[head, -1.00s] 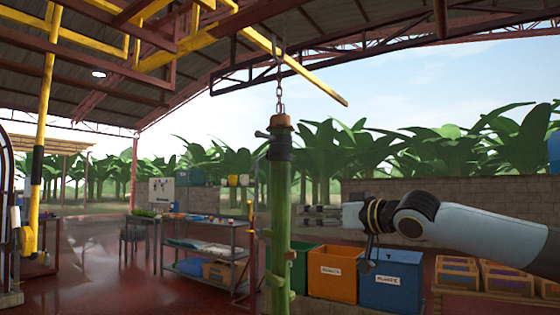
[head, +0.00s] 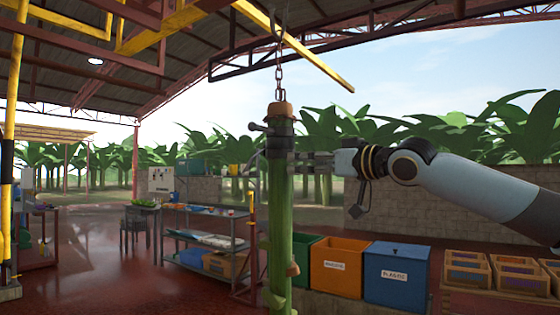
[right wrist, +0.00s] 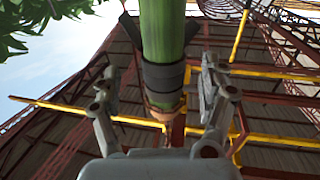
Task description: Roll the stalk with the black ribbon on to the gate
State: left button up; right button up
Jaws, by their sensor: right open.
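The green stalk (head: 279,215) hangs upright from a chain (head: 280,85) under the yellow overhead rail (head: 290,45). A black ribbon (head: 281,142) wraps it near the top, below a brown cap (head: 281,109). My right gripper (head: 284,162) is at the stalk just below the ribbon. In the right wrist view, the stalk (right wrist: 163,35) passes between the open fingers of the right gripper (right wrist: 158,80), with visible gaps on both sides. My left gripper is not in view. No gate is clearly identifiable; a yellow post (head: 14,90) with a black band stands at the left edge.
An orange bin (head: 338,270) and a blue bin (head: 396,275) stand right of the stalk, beside a green one. Wooden crates (head: 466,270) sit further right. A metal shelf table (head: 205,240) stands to the left. The red floor (head: 95,255) is open at the left.

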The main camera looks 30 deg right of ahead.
aim_at(289, 164)
jog(key=w+p, duration=0.1)
jog(key=w, duration=0.1)
jog(key=w+a+p, duration=0.1)
jog(key=w, duration=0.2)
jog(key=w+a+p, duration=0.1)
jog(key=w, duration=0.2)
jog(key=shift+w, duration=0.2)
jog(key=shift+w+a, duration=0.1)
jog(key=shift+w, duration=0.25)
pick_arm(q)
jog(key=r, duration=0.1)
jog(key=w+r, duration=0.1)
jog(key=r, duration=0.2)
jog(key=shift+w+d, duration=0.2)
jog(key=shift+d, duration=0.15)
pick_arm(e)
jog(key=shift+c, duration=0.3)
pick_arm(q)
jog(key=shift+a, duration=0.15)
pick_arm(e)
grip_shut()
